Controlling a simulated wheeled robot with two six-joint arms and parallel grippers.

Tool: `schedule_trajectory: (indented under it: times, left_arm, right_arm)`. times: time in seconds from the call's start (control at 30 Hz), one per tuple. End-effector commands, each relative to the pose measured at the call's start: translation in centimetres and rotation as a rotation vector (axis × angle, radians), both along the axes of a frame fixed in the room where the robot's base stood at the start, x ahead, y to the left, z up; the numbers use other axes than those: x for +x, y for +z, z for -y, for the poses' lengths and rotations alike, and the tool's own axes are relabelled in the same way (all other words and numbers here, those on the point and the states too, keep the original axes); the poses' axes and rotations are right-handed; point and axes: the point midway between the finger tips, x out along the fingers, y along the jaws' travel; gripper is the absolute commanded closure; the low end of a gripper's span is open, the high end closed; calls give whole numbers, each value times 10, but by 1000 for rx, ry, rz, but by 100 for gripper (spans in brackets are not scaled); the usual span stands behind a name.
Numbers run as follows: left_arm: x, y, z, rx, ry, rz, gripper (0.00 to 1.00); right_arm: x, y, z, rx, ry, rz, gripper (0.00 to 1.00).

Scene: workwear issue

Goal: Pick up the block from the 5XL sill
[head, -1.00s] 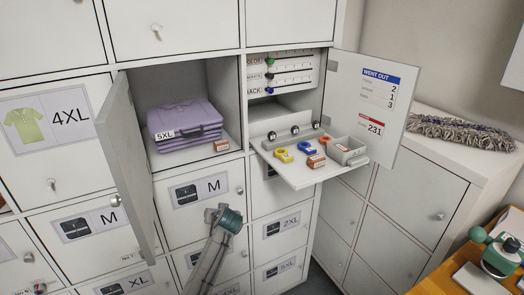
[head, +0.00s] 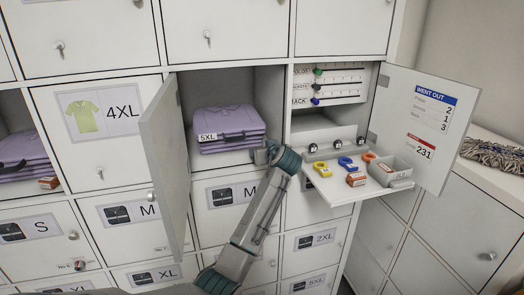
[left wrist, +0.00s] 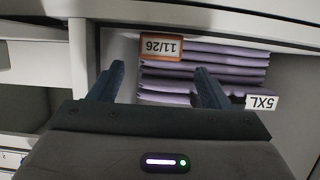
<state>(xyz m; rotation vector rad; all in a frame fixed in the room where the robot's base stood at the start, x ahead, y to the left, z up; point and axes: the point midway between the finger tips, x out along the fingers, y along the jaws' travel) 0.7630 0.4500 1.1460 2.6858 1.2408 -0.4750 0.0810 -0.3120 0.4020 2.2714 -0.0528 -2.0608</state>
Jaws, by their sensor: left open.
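The 5XL compartment stands open in the head view, with a folded stack of purple garments (head: 228,130) tagged 5XL inside. My left gripper (head: 264,155) is at the right front of this compartment's sill (head: 215,161) and hides the block in the head view. In the left wrist view the left gripper (left wrist: 160,72) is open, its fingers apart and pointing toward the block, with nothing between them. My right gripper is not in view.
An open door (head: 166,165) stands left of the compartment. On the right, a fold-down shelf (head: 325,192) carries coloured tags, an orange block (head: 356,179) and a grey tray (head: 390,172). Another open door (head: 425,125) is beyond it. A second purple stack (head: 22,158) sits far left.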

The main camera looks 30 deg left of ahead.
Motion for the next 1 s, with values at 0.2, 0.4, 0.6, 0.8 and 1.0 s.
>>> schedule_trajectory:
  times: [0.2, 0.4, 0.6, 0.8, 1.0]
  left_arm:
    - [9, -6, -11, -1, 0, -4, 29]
    - [25, -20, -28, 0, 0, -3, 29]
    - [34, -28, -37, -3, -1, -2, 29]
    - [34, -29, -37, -2, -1, -1, 29]
    - [34, -28, -37, -2, -1, -1, 62]
  right_arm:
    - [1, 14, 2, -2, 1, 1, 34]
    - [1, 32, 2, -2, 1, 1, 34]
    - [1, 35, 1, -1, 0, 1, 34]
    - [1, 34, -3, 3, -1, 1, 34]
    - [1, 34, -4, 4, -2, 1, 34]
